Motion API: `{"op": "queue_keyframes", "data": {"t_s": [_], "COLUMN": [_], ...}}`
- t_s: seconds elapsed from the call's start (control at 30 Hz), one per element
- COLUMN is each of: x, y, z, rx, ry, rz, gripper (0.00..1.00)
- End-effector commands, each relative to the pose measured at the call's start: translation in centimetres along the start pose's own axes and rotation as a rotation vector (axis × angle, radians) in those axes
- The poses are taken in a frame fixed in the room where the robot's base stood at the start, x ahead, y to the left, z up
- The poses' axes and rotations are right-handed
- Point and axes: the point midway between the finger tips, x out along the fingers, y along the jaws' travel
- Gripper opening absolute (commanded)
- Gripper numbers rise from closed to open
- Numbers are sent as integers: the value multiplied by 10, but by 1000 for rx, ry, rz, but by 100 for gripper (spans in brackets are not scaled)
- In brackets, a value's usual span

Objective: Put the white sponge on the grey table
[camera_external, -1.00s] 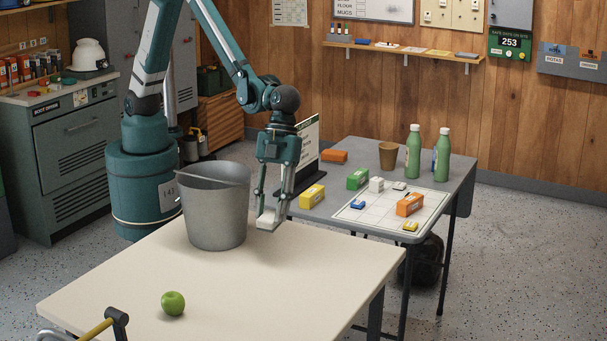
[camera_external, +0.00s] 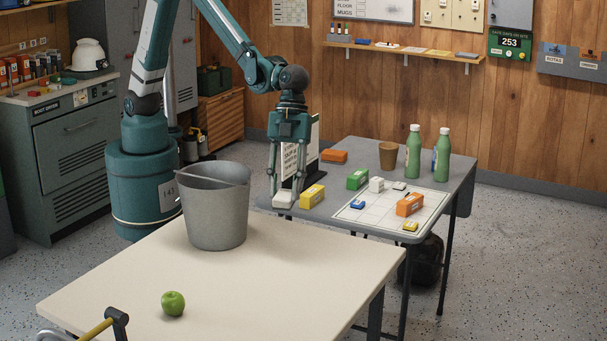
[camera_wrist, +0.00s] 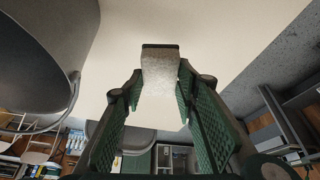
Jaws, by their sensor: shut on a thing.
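My gripper (camera_external: 284,193) is shut on the white sponge (camera_external: 283,201), which shows between the fingertips. In the external view they are at the left end of the grey table (camera_external: 334,222), just left of a yellow box. I cannot tell whether the sponge touches the tabletop or hangs slightly above it. In the wrist view the pale, speckled sponge (camera_wrist: 160,72) sits between the green-padded fingers of my gripper (camera_wrist: 158,95).
The cream table (camera_external: 270,280) holds a grey bucket (camera_external: 217,215) and a green apple (camera_external: 173,303). On the grey table are a yellow box (camera_external: 312,196), a sign, coloured blocks, a brown cup (camera_external: 388,155) and green bottles (camera_external: 413,152). Bare tabletop shows in front of the yellow box.

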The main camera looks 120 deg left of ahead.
Motion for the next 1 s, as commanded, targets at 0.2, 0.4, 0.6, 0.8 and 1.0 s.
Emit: {"op": "queue_keyframes", "data": {"t_s": [0.2,0.4,0.6,0.8,1.0], "x": [-16,-35,-55,-78,-103], "y": [-39,-77,-111,-141,-166], "z": [47,98,154,213,277], "rx": [-168,-349,-536,-728,-926], "ry": [-1,0,0,0,0], "rz": [-70,-145,-223,-303,-385], "gripper": [22,22,22,22,22]}}
